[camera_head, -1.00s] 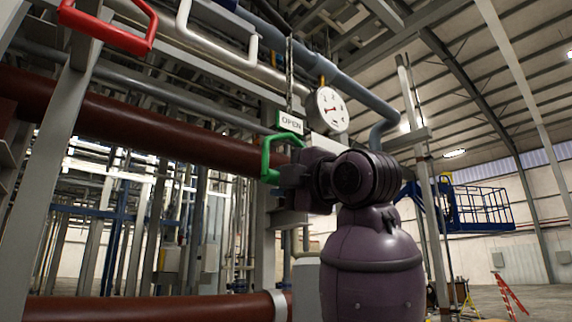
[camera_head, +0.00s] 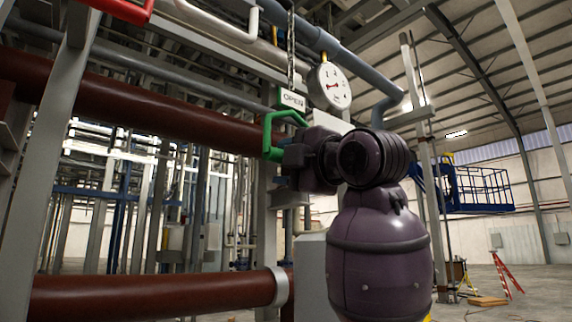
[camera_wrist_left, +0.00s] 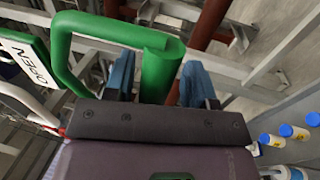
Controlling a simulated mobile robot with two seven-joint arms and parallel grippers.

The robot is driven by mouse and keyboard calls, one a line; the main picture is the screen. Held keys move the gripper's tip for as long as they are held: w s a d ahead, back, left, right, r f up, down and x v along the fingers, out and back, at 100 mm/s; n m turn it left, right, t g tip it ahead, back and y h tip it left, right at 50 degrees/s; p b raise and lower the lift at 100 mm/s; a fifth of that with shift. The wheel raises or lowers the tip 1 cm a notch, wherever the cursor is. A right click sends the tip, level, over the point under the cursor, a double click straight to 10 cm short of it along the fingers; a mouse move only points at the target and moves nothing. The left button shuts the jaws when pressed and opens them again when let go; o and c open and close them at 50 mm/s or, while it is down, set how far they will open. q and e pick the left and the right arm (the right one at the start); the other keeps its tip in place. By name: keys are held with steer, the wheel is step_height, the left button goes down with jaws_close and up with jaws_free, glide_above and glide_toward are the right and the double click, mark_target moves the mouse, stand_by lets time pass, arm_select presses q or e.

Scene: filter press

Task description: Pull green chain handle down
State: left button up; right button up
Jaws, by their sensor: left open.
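The green chain handle (camera_head: 268,136) is a bent green loop hanging below the white OPEN sign (camera_head: 292,100) in the head view. In the left wrist view the handle (camera_wrist_left: 160,70) fills the upper middle, and its thick end lies between the two blue fingers. The OPEN sign (camera_wrist_left: 25,62) is at that view's left edge. My left gripper (camera_head: 278,160) is at the handle's lower end; its fingers (camera_wrist_left: 160,82) stand apart on either side of the green bar. Whether either finger touches it is unclear. My right gripper is out of view.
A chain (camera_head: 290,50) hangs above the sign, next to a round gauge (camera_head: 330,86). A thick brown pipe (camera_head: 130,105) runs behind the handle, and another brown pipe (camera_head: 150,293) lies lower. A red handle (camera_head: 125,8) is at the top left.

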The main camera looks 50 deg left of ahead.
arm_select(q)
steer(key=w+v, duration=0.1)
steer(key=v, duration=0.9)
steer(key=shift+s+d+b, duration=0.2)
steer(key=shift+s+b, duration=0.2)
steer(key=shift+s, duration=0.05)
